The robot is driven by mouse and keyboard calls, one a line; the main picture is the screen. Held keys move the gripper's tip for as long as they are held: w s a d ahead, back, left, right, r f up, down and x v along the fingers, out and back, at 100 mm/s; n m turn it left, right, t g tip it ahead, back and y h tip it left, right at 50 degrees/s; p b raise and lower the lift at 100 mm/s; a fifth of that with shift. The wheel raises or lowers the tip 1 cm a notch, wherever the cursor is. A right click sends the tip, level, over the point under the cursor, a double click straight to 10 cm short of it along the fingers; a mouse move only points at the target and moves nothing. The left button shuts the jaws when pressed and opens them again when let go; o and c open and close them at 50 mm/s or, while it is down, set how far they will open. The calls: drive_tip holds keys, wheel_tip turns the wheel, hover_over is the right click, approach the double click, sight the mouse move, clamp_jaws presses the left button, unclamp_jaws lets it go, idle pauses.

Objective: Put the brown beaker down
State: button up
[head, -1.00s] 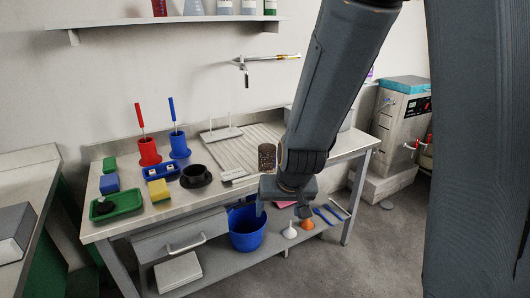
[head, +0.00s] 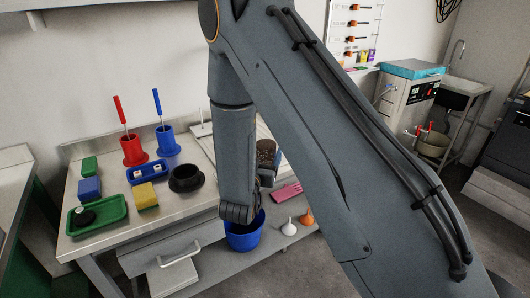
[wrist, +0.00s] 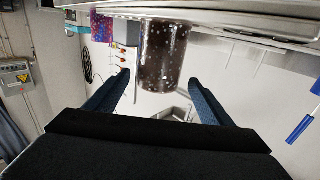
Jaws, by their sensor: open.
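The brown beaker (head: 266,152) has a speckled surface and stands near the front edge of the bench, partly hidden behind my arm in the head view. In the wrist view, which is upside down, the beaker (wrist: 163,58) hangs from the bench edge at the top of the picture. My gripper (wrist: 158,82) is open, with one finger on each side of the beaker and a visible gap on both sides. In the head view my arm hides most of the gripper.
The bench (head: 105,250) also holds a black round dish (head: 186,180), a yellow sponge (head: 145,196), a green tray (head: 97,216), and red (head: 133,150) and blue (head: 168,142) holders. A blue bucket (head: 245,237) and funnels (head: 289,227) are on the shelf below.

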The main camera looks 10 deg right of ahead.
sight(268, 141)
drive_tip(key=p+x, duration=0.2)
drive_tip(key=x, duration=0.4)
drive_tip(key=shift+d+r, duration=0.1)
drive_tip(key=shift+d, duration=0.1)
drive_tip(key=shift+w+d, duration=0.2)
drive_tip(key=shift+w, duration=0.3)
drive_tip(key=c, duration=1.2)
